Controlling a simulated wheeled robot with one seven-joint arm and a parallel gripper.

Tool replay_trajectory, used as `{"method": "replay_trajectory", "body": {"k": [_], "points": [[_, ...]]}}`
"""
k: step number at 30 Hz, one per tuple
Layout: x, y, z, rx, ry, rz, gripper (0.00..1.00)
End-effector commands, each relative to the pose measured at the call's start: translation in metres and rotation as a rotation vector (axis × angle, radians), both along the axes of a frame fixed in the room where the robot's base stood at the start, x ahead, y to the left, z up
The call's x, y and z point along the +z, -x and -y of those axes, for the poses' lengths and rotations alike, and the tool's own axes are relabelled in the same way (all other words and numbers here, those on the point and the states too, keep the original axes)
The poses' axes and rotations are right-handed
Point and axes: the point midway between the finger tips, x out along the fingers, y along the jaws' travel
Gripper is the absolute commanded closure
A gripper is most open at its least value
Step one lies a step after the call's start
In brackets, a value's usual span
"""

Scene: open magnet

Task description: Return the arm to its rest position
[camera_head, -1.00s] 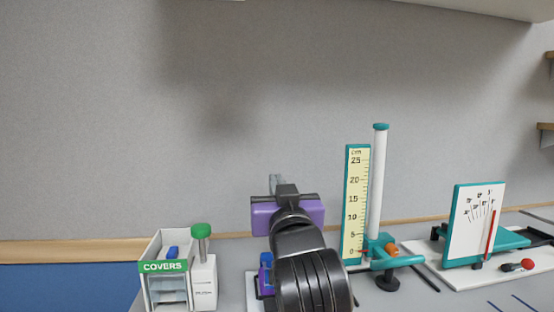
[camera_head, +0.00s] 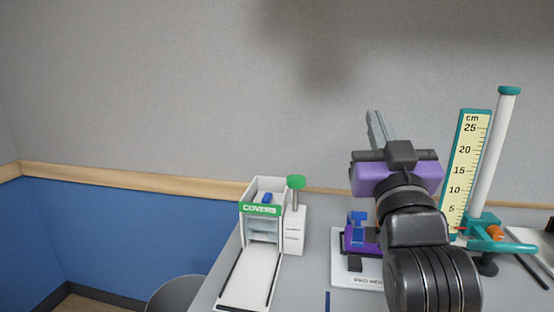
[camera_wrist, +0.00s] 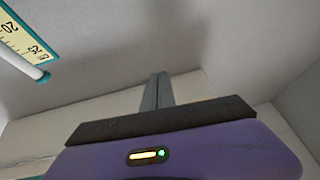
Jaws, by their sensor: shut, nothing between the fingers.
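My gripper (camera_head: 375,127) is raised above the bench in the head view, with its grey fingers pointing up and its purple body below them. The fingers are together with nothing between them. In the wrist view my gripper (camera_wrist: 157,90) shows its two narrow fingers side by side against the plain wall and ceiling. My black arm covers part of the bench and part of the purple and blue device (camera_head: 357,238) on its white base.
A white covers box (camera_head: 262,210) with a green label stands at the bench's left, beside a green-topped item (camera_head: 296,184). A cm scale (camera_head: 467,160) and white tube (camera_head: 494,150) stand close to the right of my arm. A round grey seat (camera_head: 178,294) is lower left.

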Motion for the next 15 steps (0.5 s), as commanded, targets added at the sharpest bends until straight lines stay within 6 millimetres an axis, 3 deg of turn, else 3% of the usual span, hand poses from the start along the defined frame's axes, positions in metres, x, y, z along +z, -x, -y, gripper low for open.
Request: {"method": "replay_trajectory", "body": {"k": [8,15], "points": [[-0.088,0.045,-0.004,0.058,0.035,-0.012,1.00],[-0.161,0.101,-0.001,0.096,0.038,-0.061,1.00]]}}
